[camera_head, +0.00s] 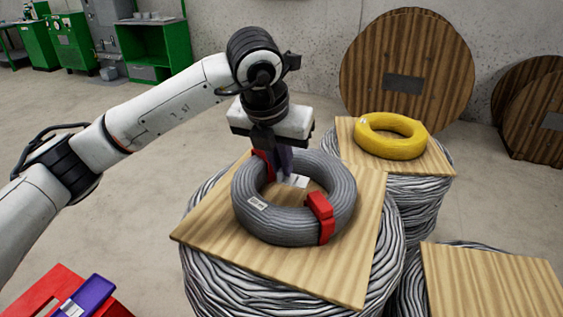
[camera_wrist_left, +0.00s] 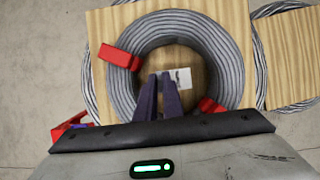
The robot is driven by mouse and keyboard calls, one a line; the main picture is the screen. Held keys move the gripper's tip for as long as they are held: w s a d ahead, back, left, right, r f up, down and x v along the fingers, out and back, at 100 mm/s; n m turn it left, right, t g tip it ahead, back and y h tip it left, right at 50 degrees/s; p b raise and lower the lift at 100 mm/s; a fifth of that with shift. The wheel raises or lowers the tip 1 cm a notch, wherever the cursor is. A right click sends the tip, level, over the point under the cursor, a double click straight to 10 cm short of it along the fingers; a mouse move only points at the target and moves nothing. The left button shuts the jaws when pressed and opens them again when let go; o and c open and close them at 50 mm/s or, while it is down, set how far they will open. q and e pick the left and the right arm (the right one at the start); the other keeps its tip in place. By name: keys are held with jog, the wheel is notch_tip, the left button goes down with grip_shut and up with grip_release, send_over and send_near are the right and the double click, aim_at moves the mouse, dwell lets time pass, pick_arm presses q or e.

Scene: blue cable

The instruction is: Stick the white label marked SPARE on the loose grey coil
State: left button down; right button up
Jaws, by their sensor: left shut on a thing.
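The loose grey coil (camera_head: 337,180) lies flat on a square wooden board (camera_head: 350,285), with red clips (camera_head: 320,217) around it. A small printed sticker (camera_head: 258,203) is on its near left side. My left gripper (camera_head: 285,172) points down over the coil's open centre, its purple fingers close together. It is shut on the white label (camera_head: 299,181), which sticks out to the right of the fingertips in the left wrist view (camera_wrist_left: 183,78). The label is over the hole, apart from the coil's ring as far as I can see. Its print is too small to read. My right gripper is out of view.
A yellow coil (camera_head: 392,135) lies on another board at the back right. A bare board (camera_head: 495,285) is at the front right. A red box (camera_head: 45,290) with a purple item (camera_head: 90,296) is at the lower left. Wooden reels (camera_head: 410,50) lean on the wall.

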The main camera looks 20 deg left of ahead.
pick_arm(q)
jog(key=c, duration=2.2)
grip_release()
jog(key=o, duration=0.6)
jog(key=shift+c, duration=0.2)
jog(key=shift+r, duration=0.15)
jog(key=shift+r+p, duration=2.1)
jog(key=shift+r, duration=1.3)
jog(key=shift+f, duration=0.1)
